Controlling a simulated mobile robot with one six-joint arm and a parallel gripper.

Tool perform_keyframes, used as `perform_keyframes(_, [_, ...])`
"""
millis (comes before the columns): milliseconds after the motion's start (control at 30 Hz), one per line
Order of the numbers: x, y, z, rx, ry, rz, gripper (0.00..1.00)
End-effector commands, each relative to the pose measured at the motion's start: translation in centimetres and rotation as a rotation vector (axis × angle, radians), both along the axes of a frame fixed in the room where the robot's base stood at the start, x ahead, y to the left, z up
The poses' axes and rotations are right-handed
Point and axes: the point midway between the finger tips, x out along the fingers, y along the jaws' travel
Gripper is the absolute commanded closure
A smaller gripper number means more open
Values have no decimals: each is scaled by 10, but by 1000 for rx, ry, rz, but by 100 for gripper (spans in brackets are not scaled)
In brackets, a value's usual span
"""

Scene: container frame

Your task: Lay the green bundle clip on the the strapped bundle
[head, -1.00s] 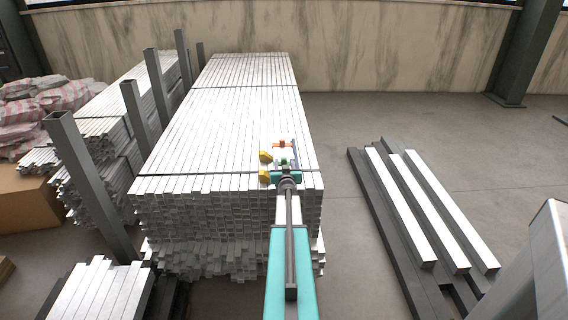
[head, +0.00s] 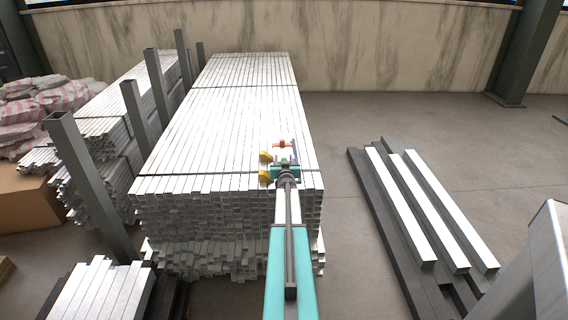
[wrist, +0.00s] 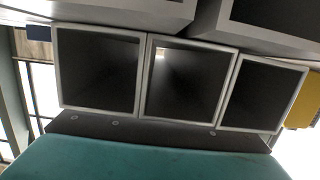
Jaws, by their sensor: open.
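The strapped bundle (head: 215,130) is a tall stack of pale square tubes with dark straps across its top. My gripper (head: 285,161) is open, at the near right end of the bundle's top in the head view. I cannot make out the green bundle clip clearly; small parts around my gripper overlap, and it may be hidden there. In the wrist view, open square tube ends (wrist: 185,80) fill the middle, close to a teal surface below. I see nothing clearly held.
Two small yellow pieces (head: 265,157) lie left of my gripper, and an orange piece (head: 279,143) lies just beyond it. Grey posts (head: 90,180) stand left of the bundle. More tubes (head: 415,205) lie on the floor at right, with clear floor beyond.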

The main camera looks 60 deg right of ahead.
Motion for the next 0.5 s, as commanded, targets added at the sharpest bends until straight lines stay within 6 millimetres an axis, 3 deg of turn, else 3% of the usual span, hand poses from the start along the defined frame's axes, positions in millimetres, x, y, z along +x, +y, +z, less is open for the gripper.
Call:
perform_keyframes(300, [0,0,0,0,0,0,56])
perform_keyframes(500, [0,0,0,0,0,0,88])
